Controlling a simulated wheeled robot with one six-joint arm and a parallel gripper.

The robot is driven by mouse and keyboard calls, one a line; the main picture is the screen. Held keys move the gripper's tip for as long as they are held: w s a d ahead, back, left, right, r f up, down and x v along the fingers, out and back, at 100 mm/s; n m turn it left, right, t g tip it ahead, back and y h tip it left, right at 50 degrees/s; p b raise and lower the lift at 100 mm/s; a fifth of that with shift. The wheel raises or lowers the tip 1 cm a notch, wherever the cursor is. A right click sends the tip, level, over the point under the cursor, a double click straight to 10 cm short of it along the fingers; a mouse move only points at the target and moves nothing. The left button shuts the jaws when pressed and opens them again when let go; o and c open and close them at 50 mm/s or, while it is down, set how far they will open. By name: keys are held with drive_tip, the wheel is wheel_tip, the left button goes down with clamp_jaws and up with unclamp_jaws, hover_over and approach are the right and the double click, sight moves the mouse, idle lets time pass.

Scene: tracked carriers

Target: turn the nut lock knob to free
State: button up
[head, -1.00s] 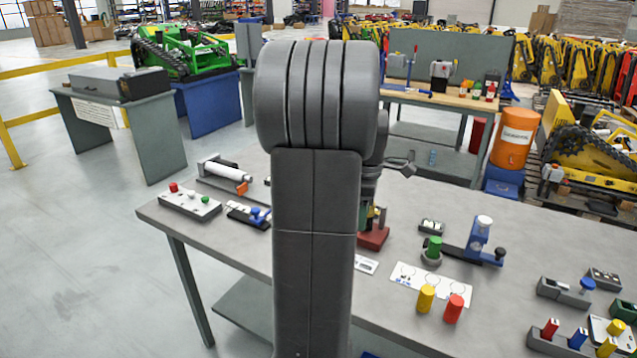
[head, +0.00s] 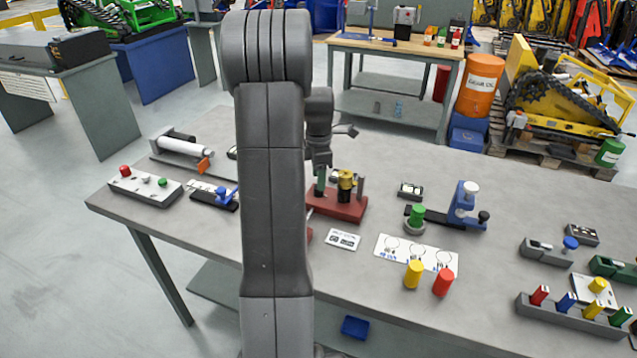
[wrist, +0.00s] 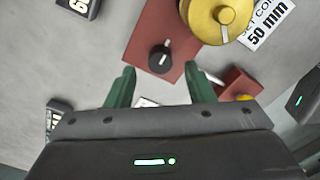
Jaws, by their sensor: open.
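The red fixture (head: 350,209) stands on the grey table just right of my arm in the head view, with a brass cylinder (head: 346,181) on it. In the wrist view, the black knob (wrist: 160,59) with a white pointer line sits on the red base (wrist: 150,24), beside the brass cylinder (wrist: 214,18). I take this knob to be the nut lock; no lettering for it is readable. My gripper (wrist: 161,78) is open, its green fingers apart on either side below the knob in the picture, not touching it. In the head view my arm hides much of the gripper.
A white card (head: 343,240) lies in front of the fixture. A "50 mm" label (wrist: 268,20) lies near the brass cylinder. A blue stand (head: 465,203) and green cylinder (head: 416,214) stand to the right; a button box (head: 145,187) is at left.

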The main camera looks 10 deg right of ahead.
drive_tip(key=shift+f, duration=1.65)
drive_tip(key=c, duration=1)
